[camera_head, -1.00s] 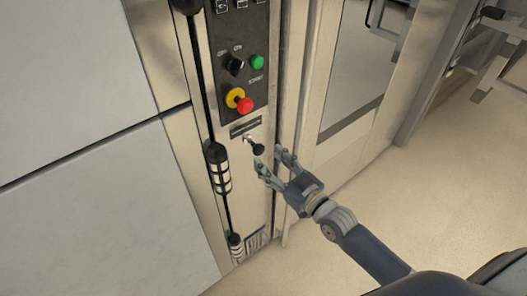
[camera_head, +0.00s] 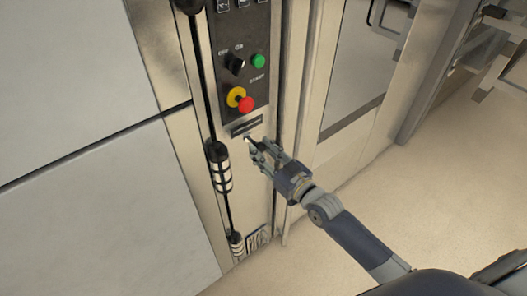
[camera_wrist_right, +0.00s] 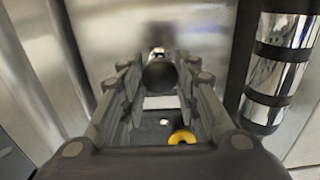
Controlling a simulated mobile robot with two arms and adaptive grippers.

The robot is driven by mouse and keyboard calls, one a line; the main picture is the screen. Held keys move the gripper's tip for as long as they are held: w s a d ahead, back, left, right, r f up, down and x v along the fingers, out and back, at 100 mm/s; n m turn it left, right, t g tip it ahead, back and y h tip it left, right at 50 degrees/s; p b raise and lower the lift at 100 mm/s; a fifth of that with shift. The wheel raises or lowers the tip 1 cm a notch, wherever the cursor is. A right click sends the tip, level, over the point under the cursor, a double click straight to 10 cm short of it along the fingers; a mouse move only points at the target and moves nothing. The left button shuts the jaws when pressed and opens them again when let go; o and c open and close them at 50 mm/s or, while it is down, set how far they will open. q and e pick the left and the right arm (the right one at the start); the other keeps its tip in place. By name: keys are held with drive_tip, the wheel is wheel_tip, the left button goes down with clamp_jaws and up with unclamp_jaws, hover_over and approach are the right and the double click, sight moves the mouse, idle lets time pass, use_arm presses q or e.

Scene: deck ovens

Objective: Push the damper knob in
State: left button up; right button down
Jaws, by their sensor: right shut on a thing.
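The damper knob (camera_wrist_right: 160,75) is a black ball on a short metal stem that comes out of the steel panel. In the right wrist view it sits between the two fingers of my right gripper (camera_wrist_right: 155,90). In the head view my right gripper (camera_head: 261,153) is at the panel just below the control box, shut on the knob, and its fingers mostly hide it. A bit of the bright stem (camera_head: 248,140) shows at the panel. My left gripper is not in view.
Above the knob are a red emergency button (camera_head: 246,104) with a yellow collar, a green button (camera_head: 258,61) and a black rotary switch (camera_head: 235,64). A black cable with a banded fitting (camera_head: 219,168) runs down the left. Open floor lies right.

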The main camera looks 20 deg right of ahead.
drive_tip(key=shift+x, duration=1.2)
drive_tip(key=shift+r, duration=0.1)
drive_tip(key=c, duration=1.4)
unclamp_jaws()
drive_tip(key=shift+o, duration=1)
drive_tip(key=shift+w+a, duration=0.1)
drive_tip(key=shift+w, duration=0.05)
drive_tip(key=v, duration=1.2)
